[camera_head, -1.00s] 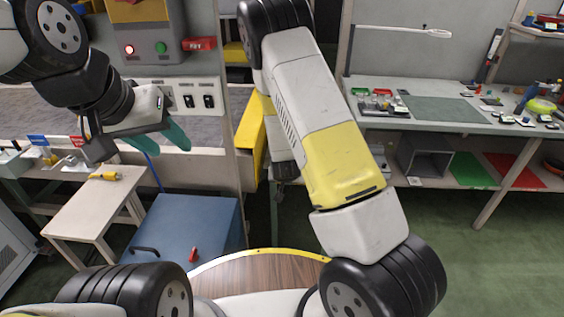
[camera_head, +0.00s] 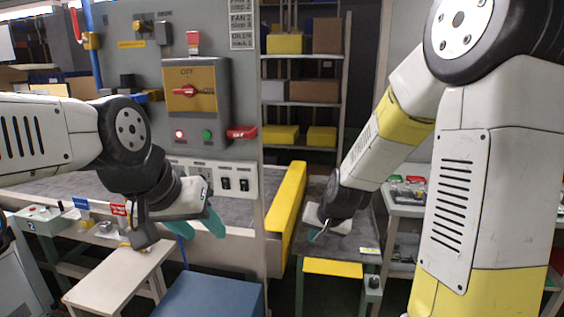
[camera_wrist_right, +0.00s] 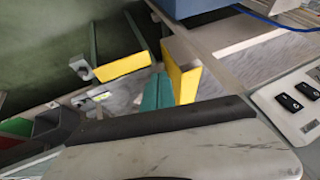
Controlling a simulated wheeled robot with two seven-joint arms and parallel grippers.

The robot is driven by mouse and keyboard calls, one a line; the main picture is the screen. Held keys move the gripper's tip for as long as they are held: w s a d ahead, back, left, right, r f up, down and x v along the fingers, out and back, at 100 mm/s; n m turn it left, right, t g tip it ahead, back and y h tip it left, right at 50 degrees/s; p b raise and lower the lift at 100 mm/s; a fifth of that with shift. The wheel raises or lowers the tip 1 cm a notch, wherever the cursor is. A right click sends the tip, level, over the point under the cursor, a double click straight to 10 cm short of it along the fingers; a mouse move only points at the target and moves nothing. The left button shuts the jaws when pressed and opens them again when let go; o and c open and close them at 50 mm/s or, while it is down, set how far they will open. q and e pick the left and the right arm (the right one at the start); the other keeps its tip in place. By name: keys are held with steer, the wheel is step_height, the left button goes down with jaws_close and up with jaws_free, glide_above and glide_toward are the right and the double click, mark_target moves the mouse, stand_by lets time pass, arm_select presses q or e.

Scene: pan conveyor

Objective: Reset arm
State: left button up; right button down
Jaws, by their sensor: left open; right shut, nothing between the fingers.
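My left gripper (camera_head: 197,227) is in front of the panel's lower part in the head view. Its teal fingers are apart with nothing between them. My right gripper (camera_head: 318,236) points down and left beside the yellow guard (camera_head: 287,208), above the small dark table; its fingertips are small in the head view. In the right wrist view its teal fingers (camera_wrist_right: 157,92) are together, with nothing seen between them. I cannot tell whether it touches anything. My right upper arm fills much of the right side of the head view.
A grey control panel (camera_head: 216,110) with a red rotary switch (camera_head: 187,91) stands behind the left gripper. A blue box (camera_head: 212,298) and a pale bench (camera_head: 120,276) are below it. A dark table (camera_head: 342,238) stands right of the guard. Shelves (camera_head: 302,103) are behind.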

steer(key=s+d+r+n, duration=0.1)
steer(key=s+d+r, duration=0.1)
steer(key=s+r, duration=0.6)
steer(key=s+d+r+n, duration=0.1)
steer(key=s+d+r, duration=0.2)
steer(key=s+r, duration=0.5)
steer(key=s, duration=0.4)
steer(key=shift+d+r+n, duration=0.2)
steer(key=shift+n, duration=0.2)
steer(key=shift+s, duration=0.1)
